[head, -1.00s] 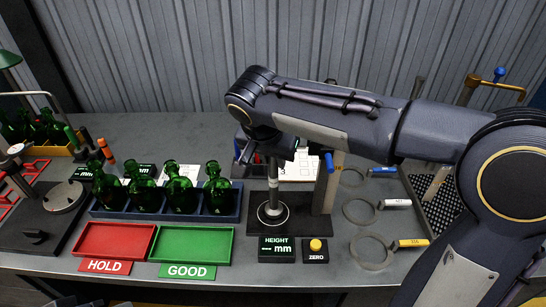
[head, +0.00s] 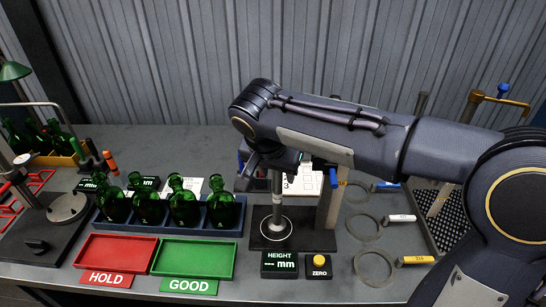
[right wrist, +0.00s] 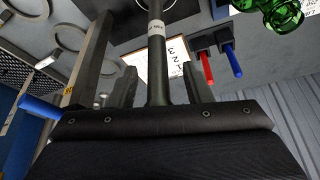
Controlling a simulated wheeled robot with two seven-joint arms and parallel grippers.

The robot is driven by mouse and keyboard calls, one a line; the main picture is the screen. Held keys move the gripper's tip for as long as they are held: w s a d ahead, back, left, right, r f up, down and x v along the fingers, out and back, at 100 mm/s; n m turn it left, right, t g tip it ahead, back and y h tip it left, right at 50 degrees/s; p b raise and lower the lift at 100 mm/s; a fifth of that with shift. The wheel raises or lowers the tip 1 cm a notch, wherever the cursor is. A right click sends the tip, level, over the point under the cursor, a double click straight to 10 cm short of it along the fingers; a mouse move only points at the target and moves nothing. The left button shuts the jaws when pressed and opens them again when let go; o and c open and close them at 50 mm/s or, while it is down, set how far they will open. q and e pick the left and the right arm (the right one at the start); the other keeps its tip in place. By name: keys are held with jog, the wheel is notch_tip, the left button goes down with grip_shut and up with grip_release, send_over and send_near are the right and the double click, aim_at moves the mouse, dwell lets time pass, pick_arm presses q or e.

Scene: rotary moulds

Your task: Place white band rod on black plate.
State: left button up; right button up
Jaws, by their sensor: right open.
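The white band rod (head: 277,188) stands upright on the round disc of the black plate (head: 299,242). Its lower end appears to rest there. In the right wrist view the rod (right wrist: 157,65) rises between my fingers, with its white band (right wrist: 156,28) further down towards the plate. My right gripper (head: 273,164) is at the upper part of the rod. In the right wrist view its two fingers (right wrist: 157,88) are spread on either side of the rod with gaps. The forearm and wrist hide the rod's top in the head view. My left gripper is not in view.
A height display (head: 279,264) and a zero button (head: 319,261) sit in front. Green bottles (head: 184,205) stand in a blue rack at left. Ring gauges (head: 365,227) lie at right.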

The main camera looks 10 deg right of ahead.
jog(key=v, duration=1.1)
jog(key=shift+s, duration=0.15)
